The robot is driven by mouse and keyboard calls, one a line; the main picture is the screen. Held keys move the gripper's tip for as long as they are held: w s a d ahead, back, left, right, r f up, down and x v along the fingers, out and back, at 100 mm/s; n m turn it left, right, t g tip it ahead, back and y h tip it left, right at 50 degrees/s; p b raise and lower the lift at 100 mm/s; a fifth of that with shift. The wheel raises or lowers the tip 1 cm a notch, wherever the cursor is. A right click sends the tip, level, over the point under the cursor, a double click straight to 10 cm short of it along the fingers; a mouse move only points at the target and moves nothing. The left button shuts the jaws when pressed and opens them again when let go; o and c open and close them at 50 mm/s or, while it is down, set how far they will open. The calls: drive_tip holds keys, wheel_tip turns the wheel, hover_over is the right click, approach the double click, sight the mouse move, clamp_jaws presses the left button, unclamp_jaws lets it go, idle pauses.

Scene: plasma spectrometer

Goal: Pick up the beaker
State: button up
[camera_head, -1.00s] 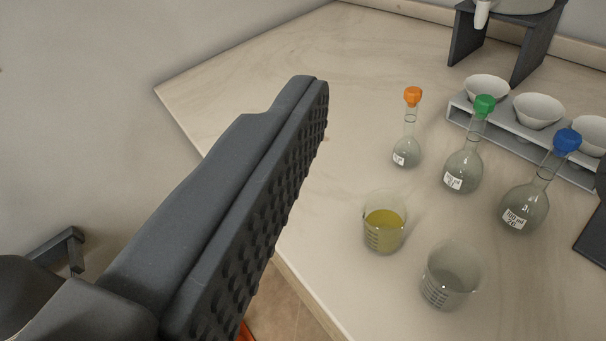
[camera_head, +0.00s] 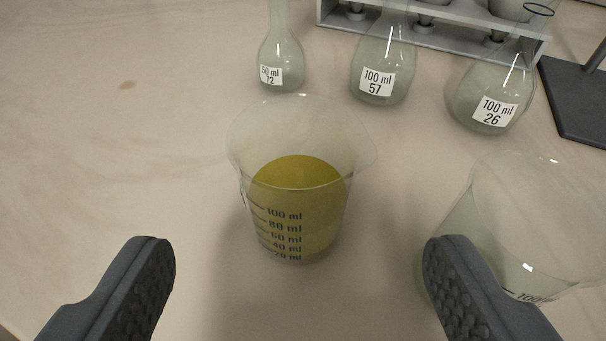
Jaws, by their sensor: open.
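A clear glass beaker (camera_head: 300,205) with yellow-green liquid and volume marks stands upright on the bench, near the middle of the view. A second beaker (camera_head: 535,225), clear and apparently empty, stands to its right, partly hidden by my right finger. My gripper (camera_head: 300,265) is open, with one dark finger at lower left and one at lower right. The liquid-filled beaker is ahead of the gap between the fingers, and no contact with it shows. I cannot tell whether the right finger touches the second beaker.
Labelled flasks stand behind the beakers: a 50 ml flask (camera_head: 282,62), a 100 ml flask (camera_head: 382,70) and another 100 ml flask (camera_head: 492,95). A grey rack (camera_head: 440,38) is behind them. A dark stand base (camera_head: 580,100) is at right. The bench at left is clear.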

sight(298, 200)
drive_tip(key=shift+r+b+x, duration=0.15)
drive_tip(key=shift+b+x, duration=0.55)
drive_tip(key=shift+x, duration=1.25)
drive_tip(key=shift+r+b+x, duration=0.15)
drive_tip(key=shift+b+x, duration=0.5)
drive_tip(key=shift+x, duration=1.35)
drive_tip(key=shift+w+a, duration=0.1)
drive_tip(key=shift+w, duration=0.05)
drive_tip(key=c, duration=1.1)
